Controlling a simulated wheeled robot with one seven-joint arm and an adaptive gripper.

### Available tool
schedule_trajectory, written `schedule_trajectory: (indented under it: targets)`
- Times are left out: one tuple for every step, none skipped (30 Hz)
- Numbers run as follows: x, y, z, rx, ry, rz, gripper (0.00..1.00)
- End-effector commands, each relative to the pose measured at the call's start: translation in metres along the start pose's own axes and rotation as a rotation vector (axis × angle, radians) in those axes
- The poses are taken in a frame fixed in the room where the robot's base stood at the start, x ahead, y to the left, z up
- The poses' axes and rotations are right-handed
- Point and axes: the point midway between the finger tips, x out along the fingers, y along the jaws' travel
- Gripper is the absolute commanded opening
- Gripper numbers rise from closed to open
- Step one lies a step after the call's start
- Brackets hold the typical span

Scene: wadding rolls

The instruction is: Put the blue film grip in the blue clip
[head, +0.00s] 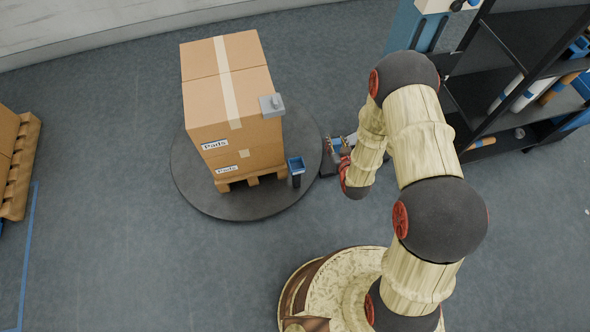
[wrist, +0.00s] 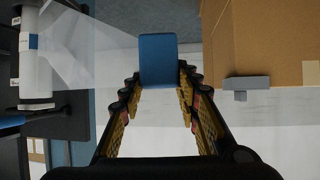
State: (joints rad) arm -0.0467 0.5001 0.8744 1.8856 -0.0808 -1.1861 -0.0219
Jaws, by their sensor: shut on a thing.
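The blue film grip (wrist: 158,62) is between my gripper's fingertips (wrist: 158,84) in the wrist view, and my gripper is shut on it. A translucent film sheet (wrist: 90,40) runs from the grip to a white roll (wrist: 36,65) at the left. In the head view my gripper (head: 342,146) is low, to the right of the dark round platform. The blue clip (head: 296,164) is a small open-topped holder on a dark post beside the boxes' front right corner. My gripper is apart from it, to its right. The blue clip cannot be made out in the wrist view.
Stacked cartons (head: 235,100) stand on a pallet on the round platform (head: 195,185). A grey block (head: 271,105) sticks out on the cartons' right; it also shows in the wrist view (wrist: 245,84). A black shelf (head: 510,60) with rolls stands at the right.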

Motion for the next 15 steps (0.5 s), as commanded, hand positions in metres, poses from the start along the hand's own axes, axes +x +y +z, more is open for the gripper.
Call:
schedule_trajectory:
  targets:
    - [0.011,-0.005,0.019,-0.006,-0.006,-0.013,0.07]
    - [0.018,-0.008,0.026,-0.010,-0.005,-0.021,0.07]
    - [0.025,-0.012,0.038,-0.015,-0.006,-0.031,0.07]
    - [0.030,-0.015,0.046,-0.018,-0.004,-0.038,0.07]
    - [0.035,-0.018,0.055,-0.022,-0.005,-0.045,0.07]
    - [0.042,-0.022,0.067,-0.026,-0.006,-0.056,0.07]
    - [0.047,-0.026,0.076,-0.030,-0.005,-0.064,0.07]
    - [0.051,-0.029,0.084,-0.033,-0.004,-0.072,0.07]
    - [0.057,-0.033,0.096,-0.037,-0.004,-0.081,0.07]
    - [0.061,-0.035,0.103,-0.040,-0.003,-0.087,0.07]
    - [0.064,-0.037,0.112,-0.042,-0.003,-0.093,0.07]
    - [0.068,-0.041,0.121,-0.045,-0.003,-0.100,0.07]
    - [0.070,-0.043,0.128,-0.046,-0.003,-0.106,0.07]
    - [0.072,-0.045,0.134,-0.048,-0.002,-0.111,0.07]
    - [0.074,-0.047,0.141,-0.050,-0.001,-0.117,0.07]
